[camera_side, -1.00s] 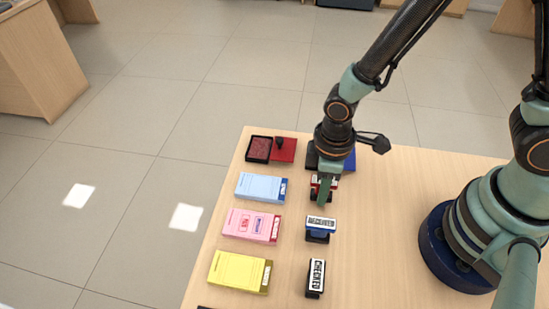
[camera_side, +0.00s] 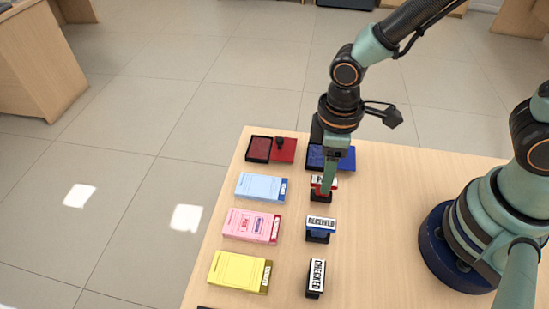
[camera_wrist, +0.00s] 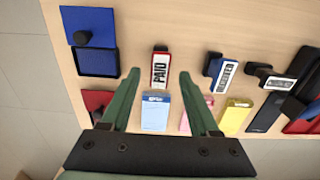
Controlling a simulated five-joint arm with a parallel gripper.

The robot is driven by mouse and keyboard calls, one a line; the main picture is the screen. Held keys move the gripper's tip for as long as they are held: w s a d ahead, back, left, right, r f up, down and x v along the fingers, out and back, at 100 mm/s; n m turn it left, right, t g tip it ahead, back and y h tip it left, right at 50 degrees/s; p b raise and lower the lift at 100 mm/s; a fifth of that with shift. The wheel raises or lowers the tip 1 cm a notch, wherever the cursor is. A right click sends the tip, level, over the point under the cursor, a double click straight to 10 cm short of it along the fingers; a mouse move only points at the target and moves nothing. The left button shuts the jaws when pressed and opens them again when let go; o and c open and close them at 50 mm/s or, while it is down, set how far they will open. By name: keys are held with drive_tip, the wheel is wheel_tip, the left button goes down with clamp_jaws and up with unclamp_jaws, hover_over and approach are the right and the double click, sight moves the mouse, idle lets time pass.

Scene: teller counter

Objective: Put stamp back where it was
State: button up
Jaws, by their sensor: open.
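A red stamp with a white PAID label (camera_wrist: 160,70) stands on the table; it also shows in the side view (camera_side: 320,197), partly covered by a finger. My gripper (camera_side: 328,190) is open just above it. In the wrist view my gripper's tips (camera_wrist: 159,73) are spread apart, with the stamp between and slightly beyond them and nothing held. In the side view, a blue stamp (camera_side: 320,225) and a black CHECKED stamp (camera_side: 315,278) stand in the same row, nearer the front.
A red ink pad (camera_side: 284,150) and a blue ink pad (camera_side: 345,160) lie open at the back. Light blue (camera_side: 260,187), pink (camera_side: 245,225) and yellow (camera_side: 236,272) pads line the left side. Bare table (camera_side: 390,230) lies to the right.

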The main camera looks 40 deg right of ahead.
wheel_tip(320, 180, up, 6)
drive_tip(key=shift+f, duration=0.1)
drive_tip(key=shift+w+d+r, duration=0.1)
drive_tip(key=shift+r, duration=0.2)
drive_tip(key=w+d+r+m+t, duration=0.3)
drive_tip(key=d+r+m+t, duration=0.2)
drive_tip(key=d+r+m, duration=0.4)
drive_tip(key=d+r, duration=0.3)
drive_tip(key=d, duration=0.2)
drive_tip(key=shift+d+t, duration=0.3)
drive_tip(key=shift+d, duration=0.05)
